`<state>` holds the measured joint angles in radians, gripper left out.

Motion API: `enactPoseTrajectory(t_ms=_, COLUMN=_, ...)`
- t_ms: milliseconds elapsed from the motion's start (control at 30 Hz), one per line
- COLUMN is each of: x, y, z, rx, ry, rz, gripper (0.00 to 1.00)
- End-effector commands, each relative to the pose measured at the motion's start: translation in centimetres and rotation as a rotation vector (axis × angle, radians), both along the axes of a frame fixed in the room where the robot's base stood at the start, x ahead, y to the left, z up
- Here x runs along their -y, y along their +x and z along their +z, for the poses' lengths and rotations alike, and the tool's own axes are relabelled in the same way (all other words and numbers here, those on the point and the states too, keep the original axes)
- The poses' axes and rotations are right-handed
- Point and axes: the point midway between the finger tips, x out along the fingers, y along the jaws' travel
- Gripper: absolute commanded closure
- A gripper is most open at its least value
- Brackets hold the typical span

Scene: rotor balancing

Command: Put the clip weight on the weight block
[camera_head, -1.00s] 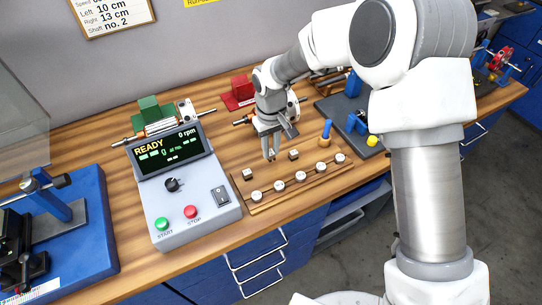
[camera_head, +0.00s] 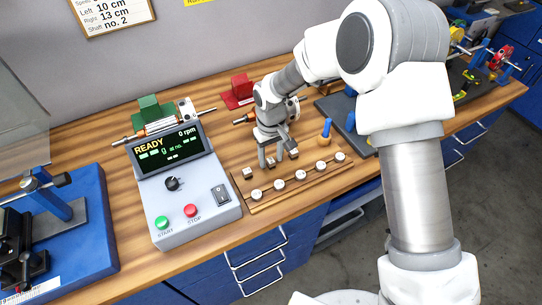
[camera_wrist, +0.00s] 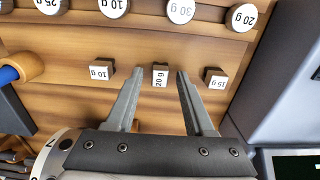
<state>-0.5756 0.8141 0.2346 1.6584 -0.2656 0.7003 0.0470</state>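My gripper (camera_wrist: 160,72) is open, with a finger on each side of the 20 g clip weight. A gap shows between each finger and that weight.
Several round weights, one marked 30 g (camera_wrist: 180,10), stand in the block's front row. A blue-topped peg (camera_head: 326,131) is behind the block's right end. The control box (camera_head: 185,185) reads READY and 0 rpm. A red block (camera_head: 238,92) stands at the back.

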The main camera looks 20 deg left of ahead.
Motion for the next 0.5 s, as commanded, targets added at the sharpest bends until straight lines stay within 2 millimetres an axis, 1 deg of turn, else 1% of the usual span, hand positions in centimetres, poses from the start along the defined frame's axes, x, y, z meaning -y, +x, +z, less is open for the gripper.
enactPoseTrajectory(t_ms=167, x=0.0, y=0.0, z=0.2, rx=0.0, ry=0.0, rz=0.0, gripper=0.47)
enactPoseTrajectory(t_ms=267, x=-0.1, y=0.1, z=1.0, rx=0.003, ry=0.002, rz=0.0, gripper=0.47)
enactPoseTrajectory(t_ms=367, x=-0.1, y=0.1, z=2.7, rx=0.004, ry=0.003, rz=-0.001, gripper=0.47)
enactPoseTrajectory(t_ms=500, x=0.0, y=0.1, z=5.9, rx=0.004, ry=0.003, rz=-0.001, gripper=0.47)
